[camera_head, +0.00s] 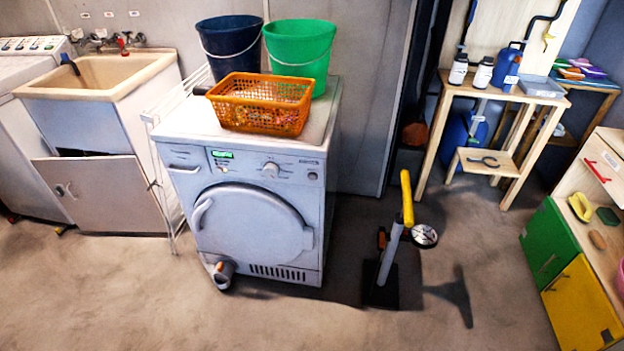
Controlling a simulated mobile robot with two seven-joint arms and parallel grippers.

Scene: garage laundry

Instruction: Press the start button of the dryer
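The dryer (249,253) stands left of centre, a white front-loading machine with its round door (252,224) shut. Its control panel (240,163) runs along the top front, with a lit green display (222,154) and a round knob (270,169). A small round button (312,175) shows at the panel's right end. Its marking is too small to read, so I cannot tell if it is the start button. Neither of my grippers is in view.
On the dryer stand an orange basket (262,121), a dark blue bucket (231,52) and a green bucket (299,60). A yellow-handled floor pump (391,245) stands to its right. A grey cup-like object (223,274) lies at its foot. The floor in front (330,325) is clear.

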